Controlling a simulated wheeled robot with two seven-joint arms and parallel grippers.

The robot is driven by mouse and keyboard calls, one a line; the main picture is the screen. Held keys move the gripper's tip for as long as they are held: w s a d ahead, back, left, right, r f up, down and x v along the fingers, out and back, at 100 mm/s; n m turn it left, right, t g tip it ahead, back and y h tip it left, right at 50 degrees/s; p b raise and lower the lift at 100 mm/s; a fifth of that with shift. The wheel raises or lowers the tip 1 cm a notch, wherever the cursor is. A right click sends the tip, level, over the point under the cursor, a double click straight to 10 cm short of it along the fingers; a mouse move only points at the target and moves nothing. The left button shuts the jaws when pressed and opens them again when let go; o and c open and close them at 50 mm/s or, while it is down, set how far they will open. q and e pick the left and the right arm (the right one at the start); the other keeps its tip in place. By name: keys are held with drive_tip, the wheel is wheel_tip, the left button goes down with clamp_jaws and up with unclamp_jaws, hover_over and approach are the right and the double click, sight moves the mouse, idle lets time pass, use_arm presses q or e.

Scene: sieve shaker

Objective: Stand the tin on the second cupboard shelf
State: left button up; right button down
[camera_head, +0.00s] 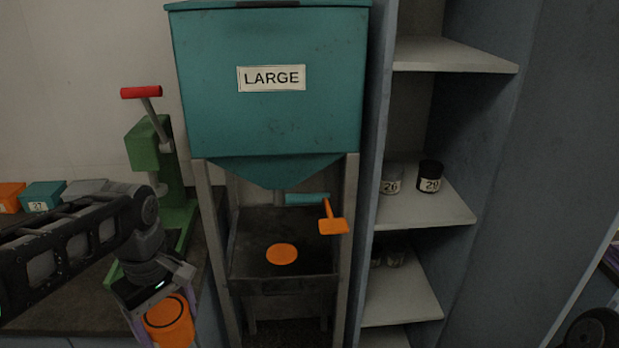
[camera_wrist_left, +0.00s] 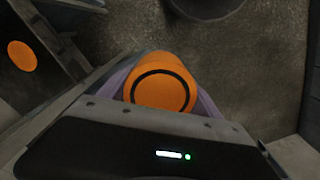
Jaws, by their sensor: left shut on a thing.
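My left gripper (camera_head: 163,308) is shut on an orange tin (camera_head: 169,322), at the lower left in the head view, in front of the bench. In the left wrist view the tin (camera_wrist_left: 162,83) shows its round orange end with a dark ring, between the fingers. The cupboard (camera_head: 378,120) is open at the right, well apart from the tin. One cupboard shelf (camera_head: 440,208) bears a clear jar (camera_head: 391,180) and a dark jar (camera_head: 430,177) with number labels. A lower shelf (camera_head: 400,300) has small dark jars at its back. My right gripper does not show.
A teal hopper labelled LARGE (camera_head: 270,120) stands between the tin and the cupboard, with an orange handle (camera_head: 333,226) jutting forward. A green press (camera_head: 150,150) and small boxes (camera_head: 42,195) stand on the bench. The front of the jar shelf has free room.

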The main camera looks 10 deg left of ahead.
use_arm(q)
drive_tip(key=w+d+f+m, duration=0.1)
drive_tip(key=w+d+m, duration=0.2)
drive_tip(key=w+m, duration=0.3)
drive_tip(key=w+d+f+m, duration=0.25)
drive_tip(key=w+m, duration=0.25)
drive_tip(key=w, duration=0.3)
drive_tip(key=w+d+f+m, duration=0.2)
drive_tip(key=w+d+f, duration=0.1)
drive_tip(key=d+f, duration=0.3)
drive_tip(key=d+p, duration=0.1)
drive_tip(key=d, duration=0.1)
drive_tip(key=shift+w+d+f, duration=0.2)
drive_tip(key=shift+w+d, duration=0.15)
drive_tip(key=shift+d, duration=0.05)
drive_tip(key=s+f, duration=0.4)
drive_tip(key=f, duration=1.1)
